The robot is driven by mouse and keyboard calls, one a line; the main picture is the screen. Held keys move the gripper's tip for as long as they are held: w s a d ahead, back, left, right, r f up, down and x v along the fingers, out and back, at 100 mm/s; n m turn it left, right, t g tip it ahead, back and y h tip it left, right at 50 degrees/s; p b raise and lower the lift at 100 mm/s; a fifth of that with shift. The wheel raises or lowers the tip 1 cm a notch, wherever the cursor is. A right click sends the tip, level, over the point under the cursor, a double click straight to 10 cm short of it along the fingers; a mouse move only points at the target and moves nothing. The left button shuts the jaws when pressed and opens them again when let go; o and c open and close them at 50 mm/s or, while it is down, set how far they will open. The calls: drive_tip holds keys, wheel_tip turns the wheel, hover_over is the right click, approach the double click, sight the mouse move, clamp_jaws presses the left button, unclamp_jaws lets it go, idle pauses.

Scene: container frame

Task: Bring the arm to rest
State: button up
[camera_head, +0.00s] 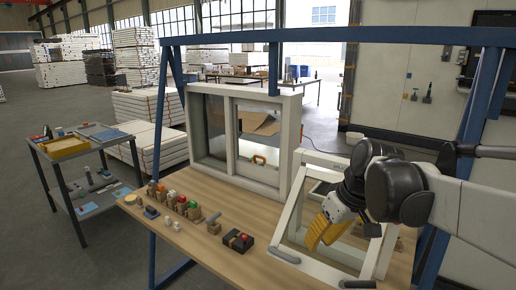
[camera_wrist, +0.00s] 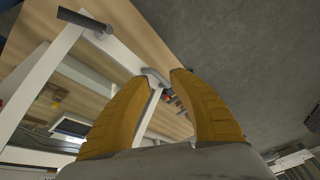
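My arm reaches in from the right in the head view. My gripper (camera_head: 322,240) has yellow fingers that point down over a tilted white window frame (camera_head: 284,222) on the wooden workbench. In the wrist view, the two yellow fingers of my gripper (camera_wrist: 163,77) are apart at the tips, with nothing held between them. White frame bars and a grey handle (camera_wrist: 155,77) show beyond the fingertips. I cannot tell how far the fingers are from the frame.
The workbench (camera_head: 190,237) carries a larger upright white window (camera_head: 232,138), several small coloured parts and a black box with a red button (camera_head: 239,240). Blue frame posts (camera_head: 468,125) stand around the bench. A grey cart (camera_head: 86,162) stands at the left.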

drive_tip(key=s+d+f+m+t+h, duration=0.1)
drive_tip(key=s+f+m+t, duration=0.1)
drive_tip(key=s, duration=0.5)
drive_tip(key=s+d+f+m+t+h, duration=0.2)
drive_tip(key=s+f+m, duration=0.1)
drive_tip(key=s, duration=0.5)
drive_tip(key=shift+s+d+b, duration=0.15)
drive_tip(key=shift+d+b, duration=0.15)
